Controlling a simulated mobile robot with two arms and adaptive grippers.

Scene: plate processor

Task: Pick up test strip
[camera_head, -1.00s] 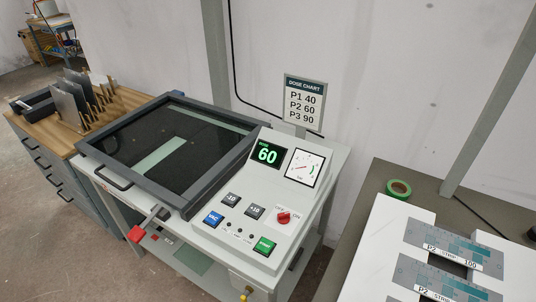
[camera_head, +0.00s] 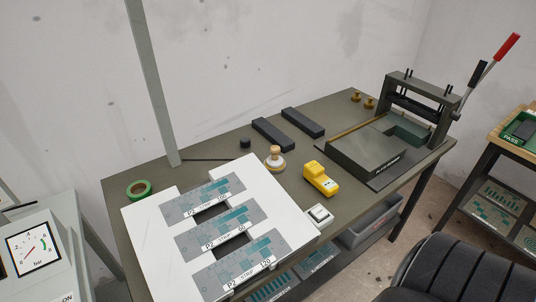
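Three grey-and-teal test strips lie side by side on a white stand with dark openings (camera_head: 142,238) on the middle table. The far strip (camera_head: 203,197) and the middle strip (camera_head: 230,230) carry P2 STRIP labels whose numbers are too small to read surely. The near strip (camera_head: 238,272) has a label that looks like P2 STRIP 120. Neither of my grippers is in view, and nothing touches the strips.
Green tape (camera_head: 139,188), a brass-knobbed round tool (camera_head: 275,158), a yellow device (camera_head: 320,178) and a small white device (camera_head: 320,215) surround the stand. A lever machine (camera_head: 420,105) stands behind at right. A black chair (camera_head: 445,270) occupies the front right.

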